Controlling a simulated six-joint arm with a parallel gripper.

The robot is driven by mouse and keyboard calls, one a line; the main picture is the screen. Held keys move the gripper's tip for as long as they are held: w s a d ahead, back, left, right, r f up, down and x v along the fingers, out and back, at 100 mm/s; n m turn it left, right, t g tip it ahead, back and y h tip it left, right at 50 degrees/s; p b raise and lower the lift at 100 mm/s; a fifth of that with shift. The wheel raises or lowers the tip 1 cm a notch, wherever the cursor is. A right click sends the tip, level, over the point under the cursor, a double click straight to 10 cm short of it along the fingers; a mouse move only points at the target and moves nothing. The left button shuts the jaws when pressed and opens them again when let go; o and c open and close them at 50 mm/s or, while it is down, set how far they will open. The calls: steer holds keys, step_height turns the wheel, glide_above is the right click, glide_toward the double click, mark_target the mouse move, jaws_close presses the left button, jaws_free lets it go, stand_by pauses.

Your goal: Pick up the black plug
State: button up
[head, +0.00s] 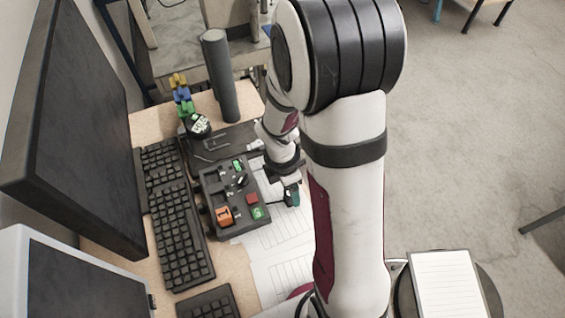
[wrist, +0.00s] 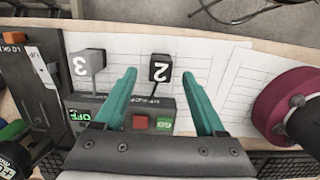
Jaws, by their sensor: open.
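The black plug (wrist: 159,68) is the dark block marked with a white 2 in the wrist view. A short stem runs from it to the dark control panel (wrist: 182,108). My gripper (wrist: 160,77) is open, with one teal finger on each side of the plug in the picture. I see gaps on both sides and cannot tell whether the fingertips are at its depth. In the head view my gripper (head: 292,195) is over the papers by the panel's right edge. There the plug is too small to make out surely.
A grey block marked 3 (wrist: 90,62) stands left of the plug. The panel carries a red button (head: 252,198) and an orange block (head: 224,216). A keyboard (head: 180,235) and monitor (head: 75,130) are to the left. A dark cylinder (head: 221,75) stands behind. Papers (head: 275,260) lie flat.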

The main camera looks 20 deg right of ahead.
steer(key=f, duration=0.3)
steer(key=shift+d+f, duration=0.25)
steer(key=shift+d, duration=0.05)
jaws_close()
